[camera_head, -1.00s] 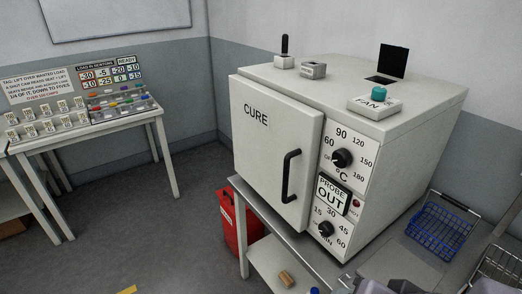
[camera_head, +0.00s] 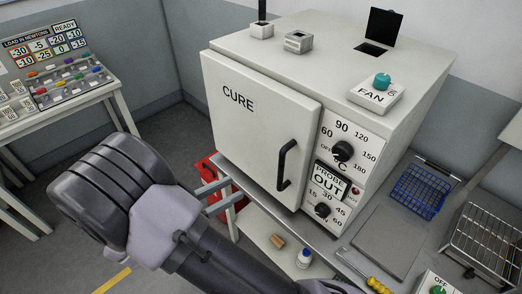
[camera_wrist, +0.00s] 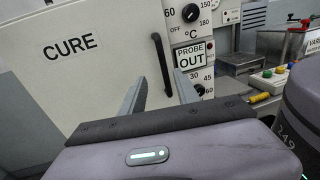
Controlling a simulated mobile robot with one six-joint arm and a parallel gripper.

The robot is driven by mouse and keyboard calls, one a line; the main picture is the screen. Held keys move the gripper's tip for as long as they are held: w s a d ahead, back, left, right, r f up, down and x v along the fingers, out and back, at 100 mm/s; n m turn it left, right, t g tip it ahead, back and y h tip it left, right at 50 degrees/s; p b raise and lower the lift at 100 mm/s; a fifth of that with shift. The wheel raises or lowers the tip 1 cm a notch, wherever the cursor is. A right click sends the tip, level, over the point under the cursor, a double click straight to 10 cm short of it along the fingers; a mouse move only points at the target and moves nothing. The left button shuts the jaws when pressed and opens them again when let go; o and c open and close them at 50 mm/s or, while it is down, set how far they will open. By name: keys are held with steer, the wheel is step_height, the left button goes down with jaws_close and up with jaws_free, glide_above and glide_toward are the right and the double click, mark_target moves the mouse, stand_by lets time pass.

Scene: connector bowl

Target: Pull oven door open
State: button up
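The white oven (camera_head: 410,62) stands on a bench, and its door (camera_head: 245,125), marked CURE, appears shut against the front. The black bar handle (camera_head: 287,165) runs upright near the door's right edge. My gripper (camera_head: 235,188) is open and empty, in front of the lower door, left of the handle in the head view. In the wrist view, the two fingers (camera_wrist: 161,74) are apart and point toward the door. The handle (camera_wrist: 161,62) shows between the fingertips there, beyond them; I see no contact.
Dials and a PROBE OUT sign (camera_head: 331,181) line the panel right of the door. A red bin (camera_head: 212,170) stands below left. A blue basket (camera_head: 420,190) is at right.

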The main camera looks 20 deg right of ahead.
mark_target(279, 166)
steer(key=d+b, duration=0.1)
steer(key=d, duration=0.4)
steer(key=w+d+b, duration=0.1)
steer(key=d, duration=0.4)
steer(key=w+d+b, duration=0.1)
steer(key=d, duration=0.5)
steer(key=shift+d, duration=0.1)
jaws_close()
stand_by(0.5)
